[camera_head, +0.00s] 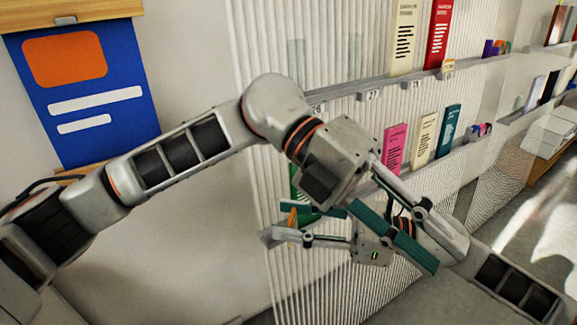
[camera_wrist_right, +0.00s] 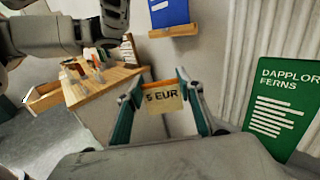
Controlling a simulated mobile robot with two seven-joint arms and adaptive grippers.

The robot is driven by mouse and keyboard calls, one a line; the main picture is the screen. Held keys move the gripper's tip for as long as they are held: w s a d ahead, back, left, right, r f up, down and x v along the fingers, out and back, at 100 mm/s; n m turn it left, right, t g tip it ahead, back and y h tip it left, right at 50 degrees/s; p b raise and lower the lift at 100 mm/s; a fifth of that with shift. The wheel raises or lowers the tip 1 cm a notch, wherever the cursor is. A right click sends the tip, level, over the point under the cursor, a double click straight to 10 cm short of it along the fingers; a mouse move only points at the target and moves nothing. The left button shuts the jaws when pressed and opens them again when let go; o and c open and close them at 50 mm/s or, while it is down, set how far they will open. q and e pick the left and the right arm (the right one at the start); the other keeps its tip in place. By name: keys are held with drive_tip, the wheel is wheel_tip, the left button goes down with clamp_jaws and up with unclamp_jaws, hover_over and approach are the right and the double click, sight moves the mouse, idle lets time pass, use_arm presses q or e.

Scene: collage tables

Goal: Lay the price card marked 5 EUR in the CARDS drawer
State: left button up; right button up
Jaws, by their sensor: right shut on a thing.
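The price card marked 5 EUR (camera_wrist_right: 163,99) is pale with an orange top edge. It sits between the teal fingers of my right gripper (camera_wrist_right: 164,104), which is shut on it. In the head view only a bit of orange (camera_head: 293,216) shows by this gripper's fingers. My left gripper (camera_head: 408,245) is in front of the ribbed wall, overlapping the right arm in the picture; its opening is unclear. In the right wrist view an open wooden drawer (camera_wrist_right: 44,101) sticks out of a wooden table (camera_wrist_right: 112,84) at the left; no label is readable.
A green packet marked DAPPLOR FERNS (camera_wrist_right: 285,105) stands close at the right of the wrist view. Shelves (camera_head: 385,88) with upright packets line the ribbed wall. A blue poster (camera_head: 85,90) hangs at the left. Several small items stand on the table. My arms cross closely.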

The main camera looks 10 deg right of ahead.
use_arm(q)
drive_tip(key=w+a+f+t+y, duration=0.2)
drive_tip(key=w+f+t, duration=0.1)
drive_tip(key=n+t+y, duration=0.5)
drive_tip(key=t+y, duration=0.1)
drive_tip(key=t, duration=0.1)
approach(294, 224)
drive_tip(key=f, duration=1)
drive_tip(key=shift+s+d, duration=0.15)
drive_tip(key=shift+d, duration=0.2)
clamp_jaws()
use_arm(e)
drive_tip(key=o, duration=0.8)
